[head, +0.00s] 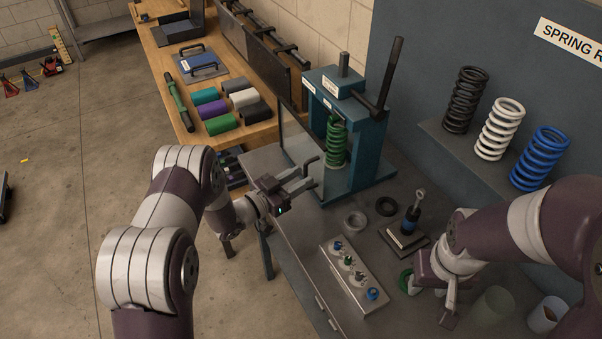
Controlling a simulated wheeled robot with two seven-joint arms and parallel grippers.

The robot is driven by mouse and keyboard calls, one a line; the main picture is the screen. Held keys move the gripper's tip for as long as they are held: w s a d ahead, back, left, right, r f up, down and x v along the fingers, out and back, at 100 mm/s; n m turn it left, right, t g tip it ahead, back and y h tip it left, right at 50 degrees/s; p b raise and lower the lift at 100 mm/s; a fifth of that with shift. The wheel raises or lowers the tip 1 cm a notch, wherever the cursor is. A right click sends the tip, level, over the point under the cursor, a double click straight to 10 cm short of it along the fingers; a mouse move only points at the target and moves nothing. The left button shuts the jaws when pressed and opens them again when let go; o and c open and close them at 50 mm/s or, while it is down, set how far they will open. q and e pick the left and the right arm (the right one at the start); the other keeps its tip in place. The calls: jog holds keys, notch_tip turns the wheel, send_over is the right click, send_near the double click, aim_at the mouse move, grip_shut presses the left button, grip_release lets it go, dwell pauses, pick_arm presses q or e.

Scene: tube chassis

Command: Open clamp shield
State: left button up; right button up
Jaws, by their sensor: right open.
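The clear clamp shield (300,142) is an upright pane with a dark edge on the left side of the teal spring press (372,150). A green spring (336,142) stands inside the press, next to the pane. My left gripper (312,174) is at the lower part of the shield, its dark fingers pointing right. Whether they touch the pane or close on a handle there, I cannot tell. My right gripper (432,294) is open and points down over the bench at lower right, near a green ring (405,281).
A holder with several small parts (347,275), loose rings (355,222) and a strut on a plate (408,232) occupy the grey bench. Cups (546,315) stand at lower right. Springs (500,130) sit on a wall shelf. A long lever (390,78) rises from the press.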

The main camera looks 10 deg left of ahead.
pick_arm(q)
jog(key=shift+w+d, duration=0.4)
jog(key=shift+w, duration=0.05)
grip_shut()
jog(key=shift+a, duration=0.1)
